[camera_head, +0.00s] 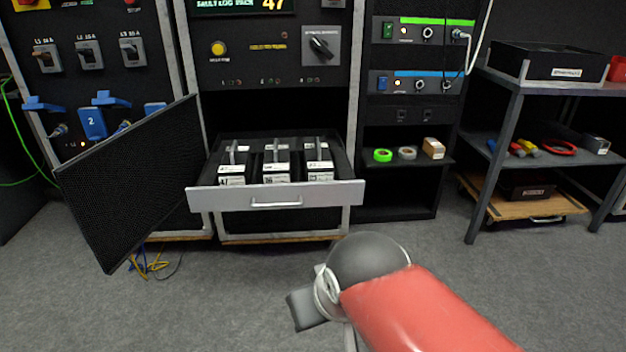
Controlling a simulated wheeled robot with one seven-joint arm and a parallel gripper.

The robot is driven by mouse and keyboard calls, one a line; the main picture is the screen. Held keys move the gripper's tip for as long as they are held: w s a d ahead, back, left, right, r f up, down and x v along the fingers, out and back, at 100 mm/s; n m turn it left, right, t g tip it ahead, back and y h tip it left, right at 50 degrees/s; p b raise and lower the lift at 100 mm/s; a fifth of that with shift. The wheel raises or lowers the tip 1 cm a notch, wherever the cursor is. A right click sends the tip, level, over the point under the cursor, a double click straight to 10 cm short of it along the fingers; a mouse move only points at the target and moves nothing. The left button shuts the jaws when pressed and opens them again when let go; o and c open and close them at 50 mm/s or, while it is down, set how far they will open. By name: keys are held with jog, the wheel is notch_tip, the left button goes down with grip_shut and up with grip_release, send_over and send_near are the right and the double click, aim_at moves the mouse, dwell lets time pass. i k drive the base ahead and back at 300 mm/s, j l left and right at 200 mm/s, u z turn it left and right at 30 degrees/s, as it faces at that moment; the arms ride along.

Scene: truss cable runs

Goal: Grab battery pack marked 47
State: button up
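Three battery packs stand side by side in an open drawer (275,198), each with an upright handle and white labels. The left pack (232,168) has a front label that seems to read 47. The labels of the middle pack (276,167) and the right pack (319,166) show other numbers, too small to read surely. My red and grey arm shows at the bottom, in front of the drawer and apart from it. No gripper fingers can be made out.
A display (243,6) above shows 47. A dark door panel (128,180) stands open left of the drawer. A shelf (410,160) with tape rolls and a metal rack (492,165) stand to the right. The grey carpet before the drawer is clear except for my arm.

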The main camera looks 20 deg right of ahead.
aim_at(233, 170)
jog(key=i+j, duration=0.1)
jog(key=i, duration=1)
